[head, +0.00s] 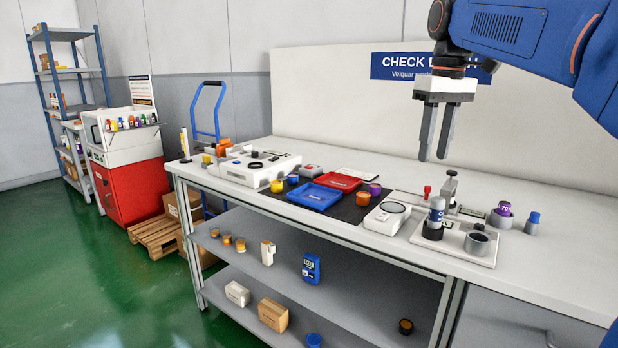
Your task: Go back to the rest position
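My gripper (435,133) hangs from my blue arm in the upper right of the head view, above the workbench (330,232). Its two grey fingers point down with a gap between them, and nothing shows in the gap. The fingertips are apart from the things on the bench, above and behind a small white scale with a round plate (388,216).
A blue tray (315,196) and a red tray (338,181) lie on a dark mat. A purple-topped part (503,209) and a blue-capped part (532,222) stand at the right. A white panel (320,90) rises behind the bench. Green floor (90,270) is clear at the left.

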